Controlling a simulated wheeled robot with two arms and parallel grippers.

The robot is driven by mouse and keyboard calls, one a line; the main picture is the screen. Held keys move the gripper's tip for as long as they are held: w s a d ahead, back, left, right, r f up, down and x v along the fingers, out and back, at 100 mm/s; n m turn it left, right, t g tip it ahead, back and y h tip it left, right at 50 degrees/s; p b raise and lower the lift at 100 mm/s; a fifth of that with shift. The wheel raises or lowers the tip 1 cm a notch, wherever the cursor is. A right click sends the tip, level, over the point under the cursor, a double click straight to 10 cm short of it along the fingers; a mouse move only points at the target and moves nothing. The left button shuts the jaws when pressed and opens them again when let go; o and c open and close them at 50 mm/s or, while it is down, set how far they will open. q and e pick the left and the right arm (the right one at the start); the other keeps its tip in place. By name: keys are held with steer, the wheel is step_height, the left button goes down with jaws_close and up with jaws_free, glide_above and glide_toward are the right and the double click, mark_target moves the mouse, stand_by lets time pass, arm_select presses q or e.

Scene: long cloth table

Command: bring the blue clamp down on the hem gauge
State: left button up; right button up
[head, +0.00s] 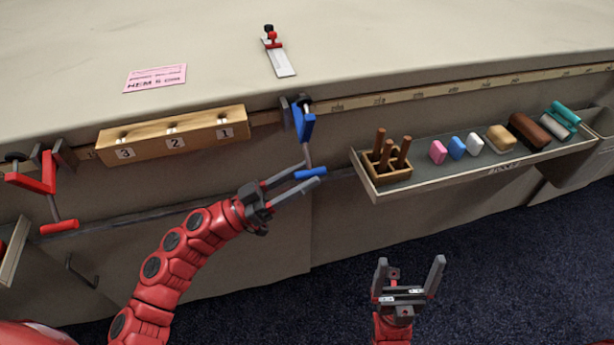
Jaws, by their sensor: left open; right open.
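The blue clamp (305,124) is at the table's front edge, with its blue handle (311,174) hanging below on a thin rod. What looks like the hem gauge (281,62), a pale metal strip with a red slider and a black knob, lies on the tabletop behind the clamp and apart from it. My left gripper (308,175) is open, its two fingers on either side of the blue handle in the head view; I cannot tell if they touch it. My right gripper (411,264) is open and empty, low in front of the table.
A wooden block numbered 1 to 3 (174,134) is on the front edge, left of the blue clamp. A red clamp (38,180) is further left. A shelf (377,193) with chalks, brushes and a wooden holder (388,170) juts out right. A pink note (155,78) lies on the cloth.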

arm_select(q)
steer(key=shift+w+d+r, duration=0.25)
steer(key=shift+d, duration=0.3)
jaws_close()
stand_by(1.1)
